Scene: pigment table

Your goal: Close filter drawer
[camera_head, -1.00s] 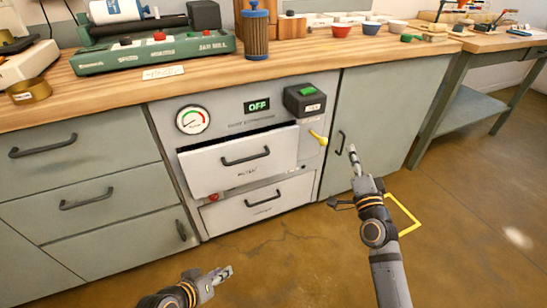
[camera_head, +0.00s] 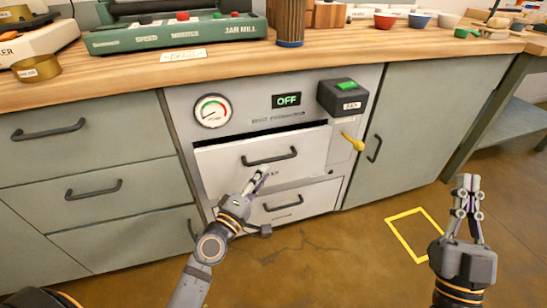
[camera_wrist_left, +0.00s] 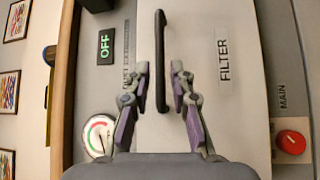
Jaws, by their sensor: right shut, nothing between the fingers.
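The filter drawer (camera_head: 225,160) is the upper drawer of the grey unit, with a black bar handle (camera_head: 270,158). Its front stands out a little, with a dark gap along its top edge. In the left wrist view, the front reads FILTER (camera_wrist_left: 223,60) and the handle (camera_wrist_left: 160,50) runs upright. My left gripper (camera_head: 259,180) is before the drawer front, just below the handle; it hides part of the label. Its fingers (camera_wrist_left: 158,92) are apart, with the handle's end between them in that view; contact cannot be told. My right gripper (camera_head: 468,183) is shut and empty, away to the right.
A lower drawer (camera_head: 310,198) sits beneath, with a red knob marked MAIN (camera_wrist_left: 290,142). A yellow lever (camera_head: 353,142), a black switch box (camera_head: 342,97), a gauge (camera_head: 212,111) and an OFF display (camera_head: 287,101) surround the drawer. Open floor lies right, with a yellow outline (camera_head: 400,238).

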